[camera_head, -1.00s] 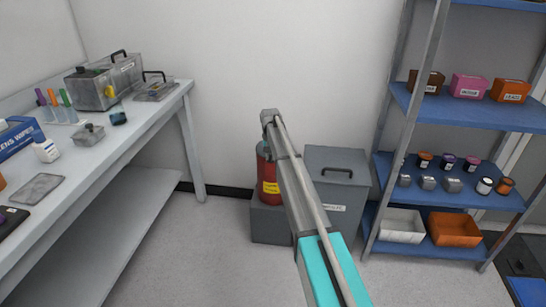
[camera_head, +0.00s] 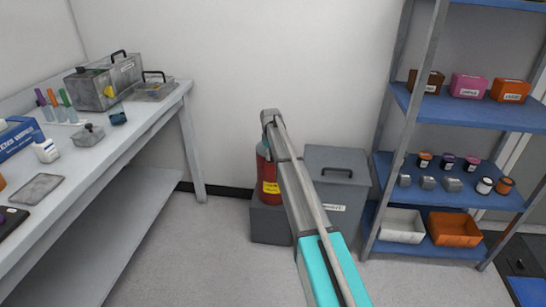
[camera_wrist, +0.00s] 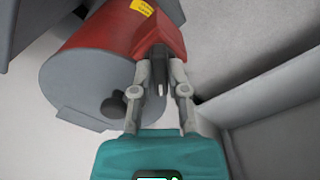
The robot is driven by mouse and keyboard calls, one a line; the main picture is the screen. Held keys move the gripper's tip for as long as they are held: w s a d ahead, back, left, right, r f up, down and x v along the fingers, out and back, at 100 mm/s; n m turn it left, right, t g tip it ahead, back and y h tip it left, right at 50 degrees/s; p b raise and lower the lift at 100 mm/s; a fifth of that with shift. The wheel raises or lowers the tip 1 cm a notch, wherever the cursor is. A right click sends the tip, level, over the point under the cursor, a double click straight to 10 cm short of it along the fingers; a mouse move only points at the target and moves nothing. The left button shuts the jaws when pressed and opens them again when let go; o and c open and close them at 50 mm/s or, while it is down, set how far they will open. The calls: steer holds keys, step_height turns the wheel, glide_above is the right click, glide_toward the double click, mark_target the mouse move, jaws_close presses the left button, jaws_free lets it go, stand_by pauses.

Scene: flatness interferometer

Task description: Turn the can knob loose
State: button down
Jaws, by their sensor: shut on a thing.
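The red can (camera_head: 271,190) with a yellow label stands on a low grey block behind my arm in the head view. In the wrist view the can (camera_wrist: 105,40) shows its red side, part of the yellow label and a grey round end. My gripper (camera_wrist: 158,86) is shut on a dark narrow piece at the can's red block, which looks like the can knob (camera_wrist: 158,66). A finger stands on each side of it. A second, round dark stub (camera_wrist: 113,105) sticks out of the grey end, left of the fingers. In the head view my arm hides the grip.
A lidded grey bin (camera_head: 335,190) stands right of the can, partly behind my arm. The blue shelf rack (camera_head: 460,120) with boxes and jars is at the right. The long workbench (camera_head: 120,150) runs along the left. The floor between bench and can is clear.

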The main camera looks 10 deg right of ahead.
steer(key=n, duration=0.4)
steer(key=shift+s+a+n, duration=0.1)
steer(key=shift+s+n, duration=0.1)
steer(key=shift+n, duration=0.1)
steer(key=shift+a+n, duration=0.1)
steer(key=shift+n, duration=1.4)
steer(key=shift+s+a, duration=0.1)
steer(key=c, duration=0.6)
jaws_free()
steer(key=shift+c, duration=0.2)
steer(key=shift+w, duration=0.2)
steer(key=shift+d+r, duration=0.1)
steer(key=shift+d, duration=0.1)
